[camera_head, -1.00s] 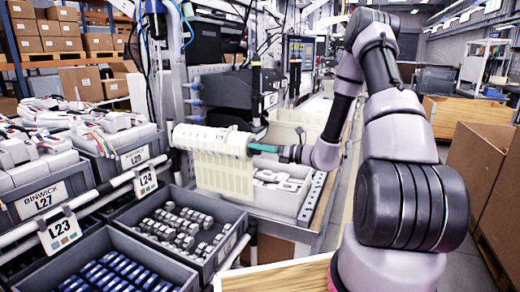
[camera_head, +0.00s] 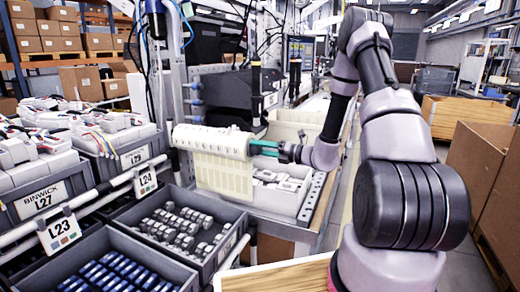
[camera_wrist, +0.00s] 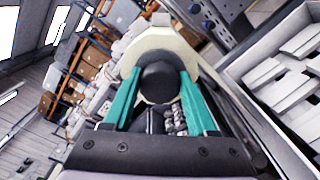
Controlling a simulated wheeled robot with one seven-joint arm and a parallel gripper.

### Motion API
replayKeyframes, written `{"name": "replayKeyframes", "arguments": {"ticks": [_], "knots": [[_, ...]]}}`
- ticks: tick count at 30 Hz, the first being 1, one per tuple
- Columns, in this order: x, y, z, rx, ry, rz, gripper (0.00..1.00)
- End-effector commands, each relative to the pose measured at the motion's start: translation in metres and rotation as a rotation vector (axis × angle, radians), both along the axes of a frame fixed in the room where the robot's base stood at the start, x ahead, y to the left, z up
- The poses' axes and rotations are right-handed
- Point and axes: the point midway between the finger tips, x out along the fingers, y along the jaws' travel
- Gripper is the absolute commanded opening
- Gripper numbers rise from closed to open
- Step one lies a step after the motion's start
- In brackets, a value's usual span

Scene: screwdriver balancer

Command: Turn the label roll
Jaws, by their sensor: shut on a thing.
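The label roll (camera_head: 208,141) is a cream cylinder lying sideways, with a strip of pale labels (camera_head: 222,174) hanging from it. Its round end (camera_wrist: 140,48) faces my wrist camera, with a dark round knob (camera_wrist: 160,82) at its middle. My gripper (camera_head: 252,147) reaches the roll's right end from the right. In the wrist view, its two teal fingers (camera_wrist: 160,76) lie either side of the knob and are shut on it. The far end of the roll is hidden in the wrist view.
A black machine (camera_head: 232,97) stands behind the roll. A pale bin of white parts (camera_head: 275,192) is below my gripper. Grey bins of metal parts (camera_head: 228,243) and blue parts (camera_head: 92,240) are in front. A wooden surface (camera_head: 280,277) lies at the front.

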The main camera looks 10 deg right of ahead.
Motion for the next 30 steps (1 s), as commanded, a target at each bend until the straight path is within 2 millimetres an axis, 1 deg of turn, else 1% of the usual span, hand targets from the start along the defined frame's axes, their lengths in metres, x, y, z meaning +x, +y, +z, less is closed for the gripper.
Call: {"name": "replayKeyframes", "arguments": {"ticks": [15, 30], "knots": [[0.0003, -0.0019, -0.0022, 0.142, 0.201, -0.003, 0.02], [0.0003, -0.0017, -0.0028, 0.217, 0.302, -0.002, 0.02]]}}
